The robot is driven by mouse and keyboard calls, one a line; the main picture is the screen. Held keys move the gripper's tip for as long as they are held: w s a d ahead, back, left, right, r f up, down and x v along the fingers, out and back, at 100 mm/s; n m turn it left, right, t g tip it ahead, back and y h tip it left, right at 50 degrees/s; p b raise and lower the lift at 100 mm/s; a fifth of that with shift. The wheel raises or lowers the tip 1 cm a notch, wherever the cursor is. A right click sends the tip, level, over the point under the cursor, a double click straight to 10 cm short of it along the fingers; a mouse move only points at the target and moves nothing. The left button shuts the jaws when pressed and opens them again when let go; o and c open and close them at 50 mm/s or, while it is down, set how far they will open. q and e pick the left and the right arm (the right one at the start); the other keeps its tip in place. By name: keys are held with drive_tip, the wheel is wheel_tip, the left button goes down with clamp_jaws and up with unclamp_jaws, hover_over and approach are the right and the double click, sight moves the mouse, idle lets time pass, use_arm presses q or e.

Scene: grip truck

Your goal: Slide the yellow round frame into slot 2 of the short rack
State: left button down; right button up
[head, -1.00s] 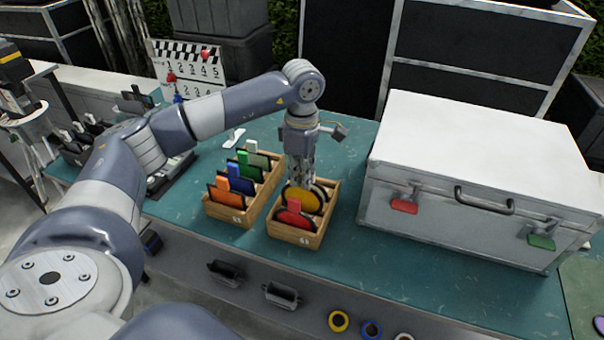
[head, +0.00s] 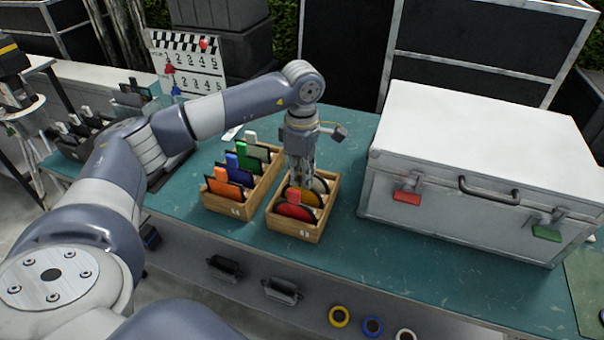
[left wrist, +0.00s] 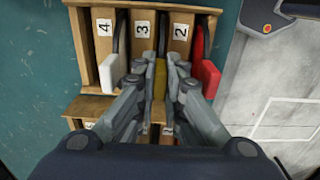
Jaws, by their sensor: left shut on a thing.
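The short rack (head: 291,233) is a wooden rack on the teal table, right of the longer rack. My left gripper (head: 300,186) points straight down over it, shut on the yellow round frame (head: 308,196). The yellow frame stands upright in the rack, low between its walls, behind the red round frame (head: 294,211) and in front of a white one (head: 320,184). In the left wrist view the yellow frame (left wrist: 160,72) shows between the fingers, near the label 2 (left wrist: 180,27). Its lower edge is hidden, so I cannot tell whether it is fully seated. My right gripper is out of view.
The longer wooden rack (head: 238,211) beside it holds orange, blue, green and white frames. A large silver case (head: 470,170) stands to the right. A clapperboard (head: 188,64) stands at the back left.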

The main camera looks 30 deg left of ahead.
use_arm(q)
drive_tip(key=shift+f, duration=0.2)
drive_tip(key=c, duration=1.6)
unclamp_jaws()
drive_tip(key=shift+r, duration=0.1)
wheel_tip(320, 180, up, 12)
